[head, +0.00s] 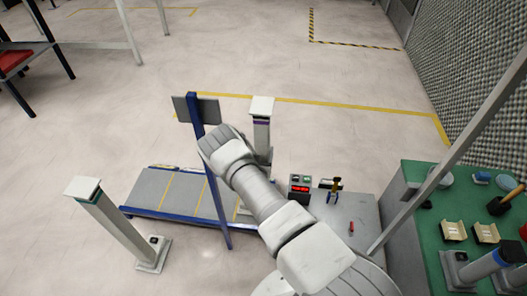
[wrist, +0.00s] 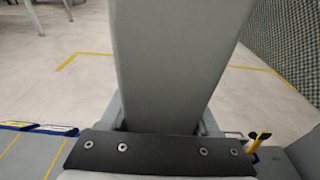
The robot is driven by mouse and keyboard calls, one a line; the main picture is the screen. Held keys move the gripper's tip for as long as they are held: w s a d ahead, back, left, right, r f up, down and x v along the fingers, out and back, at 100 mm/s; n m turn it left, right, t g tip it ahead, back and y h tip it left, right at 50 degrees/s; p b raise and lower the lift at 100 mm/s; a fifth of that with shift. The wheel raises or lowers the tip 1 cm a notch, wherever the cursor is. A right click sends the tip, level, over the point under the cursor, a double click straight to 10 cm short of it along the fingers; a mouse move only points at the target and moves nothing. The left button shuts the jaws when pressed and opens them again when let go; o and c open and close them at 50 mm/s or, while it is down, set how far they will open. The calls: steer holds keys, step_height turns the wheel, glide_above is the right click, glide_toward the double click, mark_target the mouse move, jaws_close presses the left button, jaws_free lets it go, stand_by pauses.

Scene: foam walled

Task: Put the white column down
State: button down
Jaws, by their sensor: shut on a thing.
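The white column (head: 261,132) stands roughly upright just beyond my wrist in the head view, with a white cap and a dark purple band near its top. My arm hides much of its lower part, so I cannot tell whether its foot touches anything. In the wrist view the column (wrist: 170,60) fills the middle as a broad grey-white shaft, leaning slightly. My gripper (wrist: 160,122) is shut on the column, with the fingers at its two sides. In the head view the fingers are mostly hidden by my wrist.
A blue-framed grey platform (head: 165,192) with a post lies beside my arm. A grey bench (head: 345,215) with tools and a green table (head: 425,230) are right. Open floor (head: 330,130) lies beyond.

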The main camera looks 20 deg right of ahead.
steer(key=shift+w, duration=0.1)
steer(key=shift+c, duration=0.6)
jaws_free()
steer(key=shift+f, duration=0.15)
steer(key=p+v, duration=0.4)
steer(key=v, duration=0.8)
steer(key=shift+s, duration=0.3)
